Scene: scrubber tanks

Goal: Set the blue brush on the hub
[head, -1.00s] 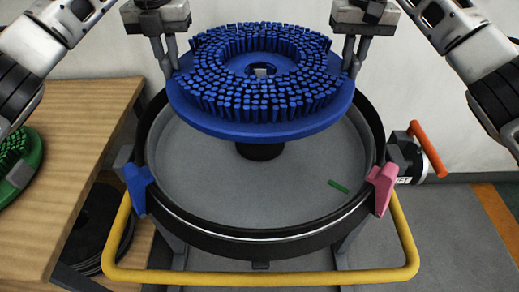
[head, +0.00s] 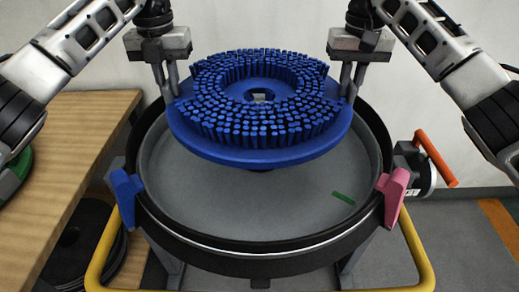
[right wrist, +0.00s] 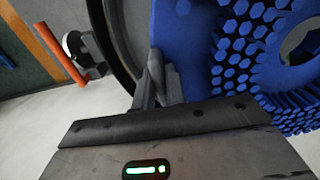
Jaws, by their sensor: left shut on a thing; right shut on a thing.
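The blue brush (head: 262,153) is a round disc with blue bristles facing up and a hole in its middle. My left gripper (head: 171,92) is shut on its left rim, and my right gripper (head: 347,88) is shut on its right rim. The right wrist view also shows the right gripper (right wrist: 157,85) at the edge of the blue brush (right wrist: 205,70). The brush is held level above the round black-rimmed tank (head: 262,245). The hub is almost wholly hidden under the brush; only a dark sliver (head: 260,170) shows.
A green strip (head: 343,198) lies on the tank floor. A blue clip (head: 126,198) and a pink clip (head: 393,195) sit on the rim. An orange handle (head: 436,158) sticks out right. A wooden table (head: 70,150) with a green brush (head: 17,172) stands left.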

